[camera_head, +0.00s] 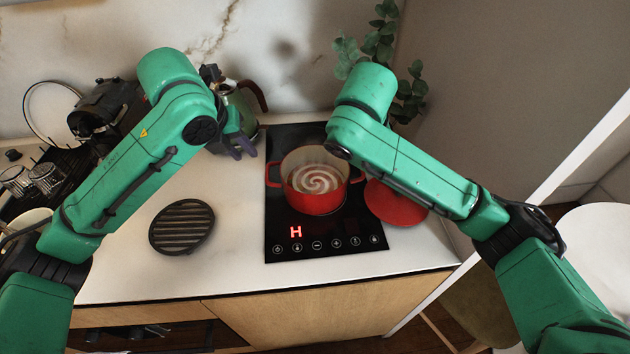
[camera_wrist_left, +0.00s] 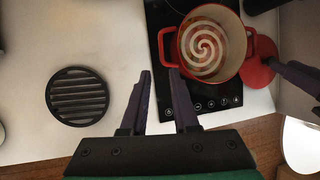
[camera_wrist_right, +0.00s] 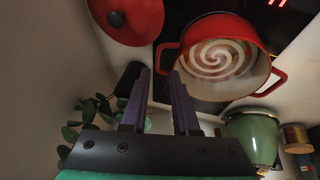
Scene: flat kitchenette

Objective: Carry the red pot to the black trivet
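The red pot (camera_head: 315,203), with two side handles and a pale swirl inside, stands upright on the black hob (camera_head: 283,247). It also shows in the left wrist view (camera_wrist_left: 215,76) and the right wrist view (camera_wrist_right: 225,86). The black slatted round trivet (camera_head: 181,227) lies bare on the counter left of the hob; it also shows in the left wrist view (camera_wrist_left: 77,96). My left gripper (camera_head: 243,148) is open and empty, left of the pot near its left handle. My right gripper (camera_wrist_right: 160,73) is open and empty near the pot; the arm hides it in the head view.
A red lid (camera_head: 396,203) lies right of the pot, at the hob's edge. A green kettle (camera_head: 240,104) stands behind my left gripper. A plant (camera_head: 383,45) is in the back corner. A dish rack with glasses (camera_head: 45,177) is at the left. Counter around the trivet is clear.

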